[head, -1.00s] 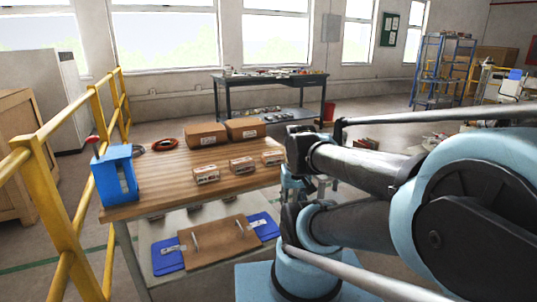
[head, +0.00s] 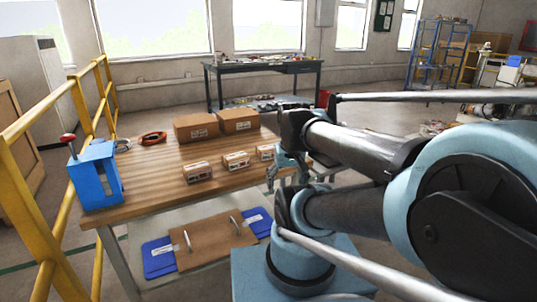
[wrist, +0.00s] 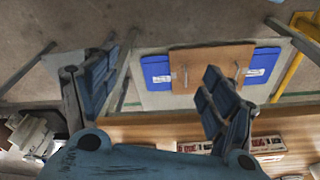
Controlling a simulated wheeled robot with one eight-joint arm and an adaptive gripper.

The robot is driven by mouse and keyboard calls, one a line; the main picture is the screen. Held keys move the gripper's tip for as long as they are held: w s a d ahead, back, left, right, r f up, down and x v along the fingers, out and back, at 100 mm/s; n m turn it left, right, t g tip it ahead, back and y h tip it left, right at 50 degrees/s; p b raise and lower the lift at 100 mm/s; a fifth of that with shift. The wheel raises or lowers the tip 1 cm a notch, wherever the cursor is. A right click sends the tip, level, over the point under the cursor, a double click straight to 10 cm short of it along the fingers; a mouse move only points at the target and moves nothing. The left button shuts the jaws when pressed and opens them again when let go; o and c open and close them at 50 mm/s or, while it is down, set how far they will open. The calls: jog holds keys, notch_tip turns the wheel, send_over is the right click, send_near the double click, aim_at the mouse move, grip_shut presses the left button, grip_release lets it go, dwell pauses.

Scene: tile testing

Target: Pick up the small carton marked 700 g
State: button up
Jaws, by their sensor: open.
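Three small cartons stand in a row on the wooden-topped table (head: 150,190): a left one (head: 197,172), a middle one (head: 236,161) and a right one (head: 266,152). Their markings are too small to read, so I cannot tell which says 700 g. The right one is partly hidden by my arm. My gripper (head: 287,178) hangs beside the table's right side, apart from the cartons. In the wrist view my gripper (wrist: 152,80) is open and empty, with its fingers wide apart. Cartons show at the bottom of that view, including one (wrist: 268,144) beyond the right finger.
Two larger cardboard boxes (head: 196,127) (head: 239,121) stand behind the cartons. A blue box-like device (head: 95,176) with a red knob is at the table's left end. A yellow railing (head: 88,105) runs along the left. A brown board with handles (head: 215,241) lies below the tabletop.

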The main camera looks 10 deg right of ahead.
jog(key=w+r+m, duration=0.4)
jog(key=w+r, duration=0.3)
jog(key=w, duration=0.1)
notch_tip(320, 180, up, 5)
jog(key=m+g, duration=0.2)
jog(key=m, duration=0.9)
send_over(268, 147)
jog(key=f, duration=1.1)
jog(key=shift+w+a, duration=0.1)
jog(key=shift+w, duration=0.3)
jog(key=shift+s+f, duration=0.15)
jog(key=shift+f, duration=1.15)
jog(key=shift+s+f, duration=0.15)
jog(key=shift+f, duration=1.15)
jog(key=c, duration=1.7)
